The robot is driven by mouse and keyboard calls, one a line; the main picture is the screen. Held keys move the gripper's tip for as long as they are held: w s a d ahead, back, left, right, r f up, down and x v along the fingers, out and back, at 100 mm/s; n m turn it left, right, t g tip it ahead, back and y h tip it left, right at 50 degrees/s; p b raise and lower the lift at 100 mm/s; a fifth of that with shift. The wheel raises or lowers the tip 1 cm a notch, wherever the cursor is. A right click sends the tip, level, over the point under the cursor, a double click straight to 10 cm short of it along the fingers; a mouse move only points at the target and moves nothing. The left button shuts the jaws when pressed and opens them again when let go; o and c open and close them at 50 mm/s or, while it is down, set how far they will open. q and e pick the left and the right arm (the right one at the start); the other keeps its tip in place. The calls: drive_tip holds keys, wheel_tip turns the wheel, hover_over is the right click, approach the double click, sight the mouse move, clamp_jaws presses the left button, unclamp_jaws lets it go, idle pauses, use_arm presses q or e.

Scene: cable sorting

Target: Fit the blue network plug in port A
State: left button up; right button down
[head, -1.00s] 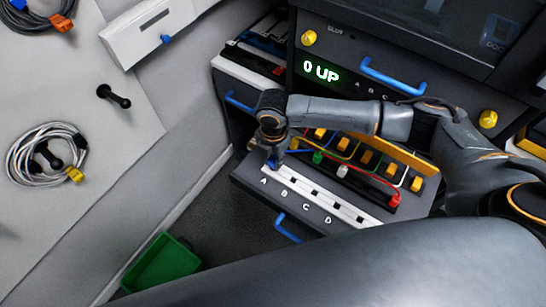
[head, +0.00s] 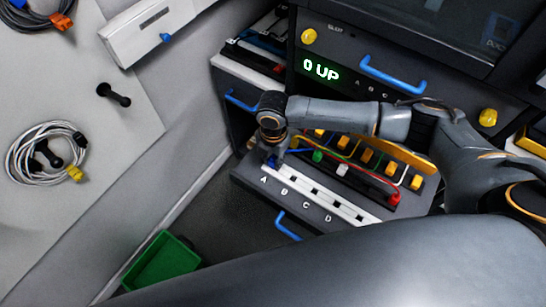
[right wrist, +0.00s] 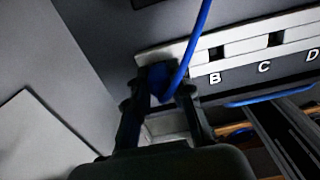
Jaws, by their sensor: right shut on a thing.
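The white port strip (head: 318,195) lies on a dark tray, with letters A to D along its front. My right gripper (head: 273,160) is over the A end of the strip, shut on the blue network plug (right wrist: 160,79). In the right wrist view the plug sits between the two fingers (right wrist: 161,98), against the strip (right wrist: 240,38), and a blue cable (right wrist: 197,35) rises from it. Ports B and C show as dark openings. Port A is hidden behind plug and fingers, so I cannot tell how deep the plug is. My left gripper is not in view.
Several coloured plugs with cables, including a green plug (head: 317,156) and a red plug (head: 393,198), stand behind the strip. A display (head: 321,70) reads "0 UP". Blue handles (head: 392,76) stick out from the rack. A green bin (head: 160,262) is on the floor.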

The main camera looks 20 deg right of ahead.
drive_tip(key=shift+f, duration=0.1)
idle(0.3)
drive_tip(key=c, duration=1.1)
unclamp_jaws()
drive_tip(key=o, duration=0.5)
drive_tip(key=shift+r+p, duration=3.55)
drive_tip(key=shift+p, duration=0.2)
drive_tip(key=shift+f, duration=0.1)
